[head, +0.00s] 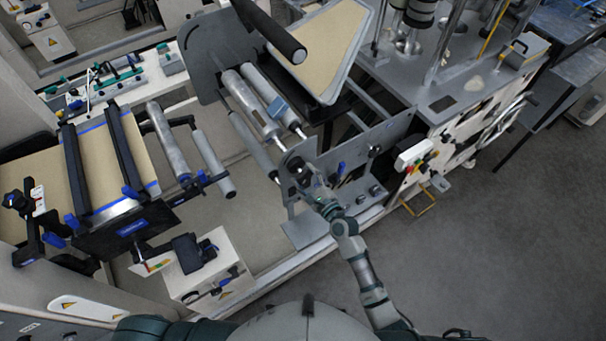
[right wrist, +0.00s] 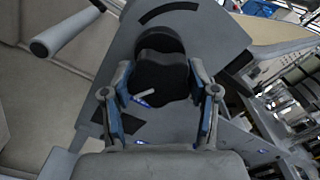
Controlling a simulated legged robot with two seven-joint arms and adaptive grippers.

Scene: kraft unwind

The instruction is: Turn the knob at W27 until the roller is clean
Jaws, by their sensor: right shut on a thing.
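A black lobed knob (right wrist: 160,78) with a short white pointer mark sits on a grey machine plate (right wrist: 205,28). My right gripper (right wrist: 161,92) is shut on it, one blue-padded finger on each side. In the head view my right gripper (head: 304,179) reaches the small dark knob (head: 296,164) at the front of the grey side plate. Grey metal rollers (head: 248,106) lie just behind the knob; I cannot tell whether their surface is clean. No W27 label is readable. My left gripper is not in view.
A tan web panel (head: 325,45) and a black roller (head: 270,30) stand above. A web table with black bars (head: 105,165) and a white box (head: 215,265) are at the left. A white control box (head: 414,155) is at the right. Grey floor (head: 480,250) is clear at the lower right.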

